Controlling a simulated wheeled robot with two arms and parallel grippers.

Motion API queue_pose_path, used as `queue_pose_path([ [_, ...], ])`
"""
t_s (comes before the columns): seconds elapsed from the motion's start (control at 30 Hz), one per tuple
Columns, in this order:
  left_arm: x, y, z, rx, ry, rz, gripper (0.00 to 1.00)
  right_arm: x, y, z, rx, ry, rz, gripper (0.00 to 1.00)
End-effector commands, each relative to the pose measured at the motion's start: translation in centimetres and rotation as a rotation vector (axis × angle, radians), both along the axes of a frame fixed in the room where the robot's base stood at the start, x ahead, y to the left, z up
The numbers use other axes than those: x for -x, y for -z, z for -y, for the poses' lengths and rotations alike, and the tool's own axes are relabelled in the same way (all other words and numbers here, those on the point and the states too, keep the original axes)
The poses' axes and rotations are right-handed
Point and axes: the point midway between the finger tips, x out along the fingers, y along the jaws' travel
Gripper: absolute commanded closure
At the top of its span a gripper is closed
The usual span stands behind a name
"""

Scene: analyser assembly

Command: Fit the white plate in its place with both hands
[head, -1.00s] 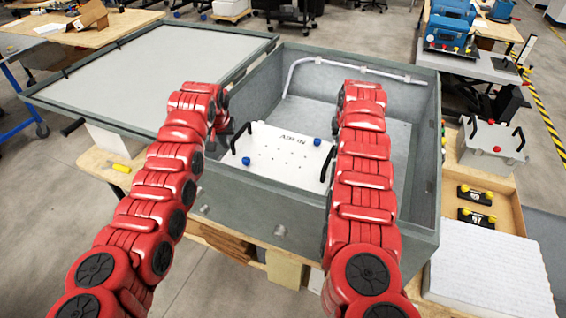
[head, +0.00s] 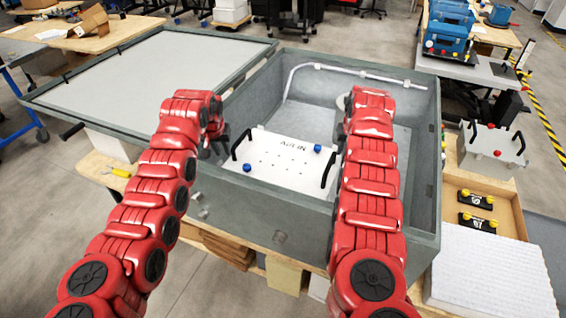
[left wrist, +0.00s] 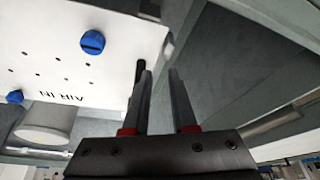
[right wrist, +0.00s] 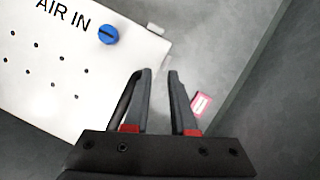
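The white plate (head: 285,165), marked AIR IN, lies inside the near left part of the grey box. It has blue knobs, small holes and a black handle at each side. I cannot tell whether it is fully seated. My left gripper (head: 220,142) is beside the left handle; in the left wrist view its fingers (left wrist: 160,75) are apart with the handle (left wrist: 138,72) just outside one finger. My right gripper is hidden behind its arm in the head view; in the right wrist view its fingers (right wrist: 159,75) are apart, with the other handle (right wrist: 125,98) outside one finger.
The grey box (head: 415,190) has high walls and a pale pipe (head: 350,70) along its back. Its open lid (head: 150,80) lies to the left. Another white plate with handles (head: 490,143) and a wooden tray (head: 505,205) with black parts are at the right.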

Motion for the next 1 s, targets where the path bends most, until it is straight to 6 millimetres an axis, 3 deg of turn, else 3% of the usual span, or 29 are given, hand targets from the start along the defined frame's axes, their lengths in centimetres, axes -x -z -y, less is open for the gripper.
queue_pose_path([
  [0.2, 0.0, -0.2, -0.1, -0.001, -0.001, 0.002, 0.73, 0.1, 0.1, 0.0, -0.001, 0.0, -0.003, 0.73],
  [0.37, 0.4, -1.5, -0.2, -0.001, -0.003, 0.003, 0.73, 0.1, 0.1, 0.0, -0.001, 0.0, -0.003, 0.73],
  [0.7, 2.8, -8.1, 0.0, -0.001, -0.001, 0.009, 0.73, 0.1, 0.1, 0.0, 0.0, 0.0, -0.003, 0.73],
  [1.0, 4.3, -11.0, 0.0, -0.001, 0.0, 0.001, 0.73, 0.1, -0.1, 0.0, 0.0, 0.0, -0.002, 0.73],
])
